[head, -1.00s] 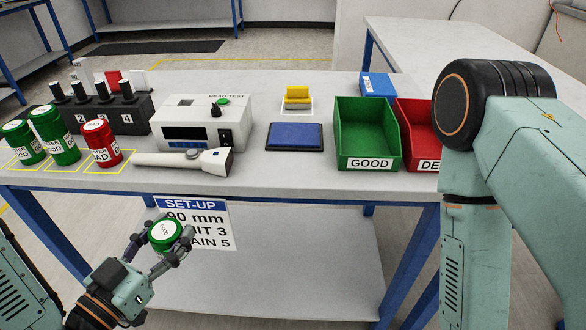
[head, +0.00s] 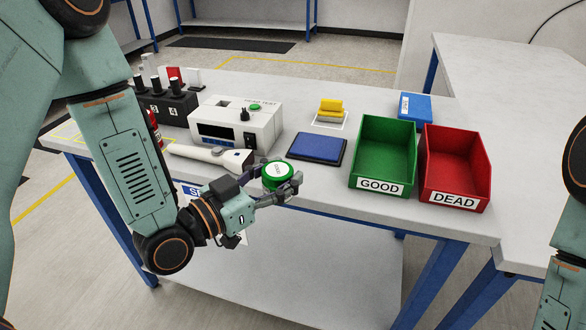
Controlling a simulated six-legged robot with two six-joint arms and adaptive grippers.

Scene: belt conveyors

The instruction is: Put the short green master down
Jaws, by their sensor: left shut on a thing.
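The short green master (head: 277,177) is a green can with a white top label. My left gripper (head: 285,188) is shut on it. In the head view it shows over the front part of the table, right of the grey-white hand tool (head: 213,157) and below the blue pad. I cannot tell whether its base touches the table. The other green cans are hidden behind my left arm, and only a sliver of the red can (head: 154,130) shows. My right arm is at the right edge, and its gripper is out of view.
A white head tester (head: 237,122) stands behind. A blue pad (head: 317,148), a yellow block (head: 331,106) and a blue box (head: 414,108) lie right of it. The green GOOD bin (head: 380,185) and red DEAD bin (head: 453,202) stand at the right. Bare tabletop lies before the pad.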

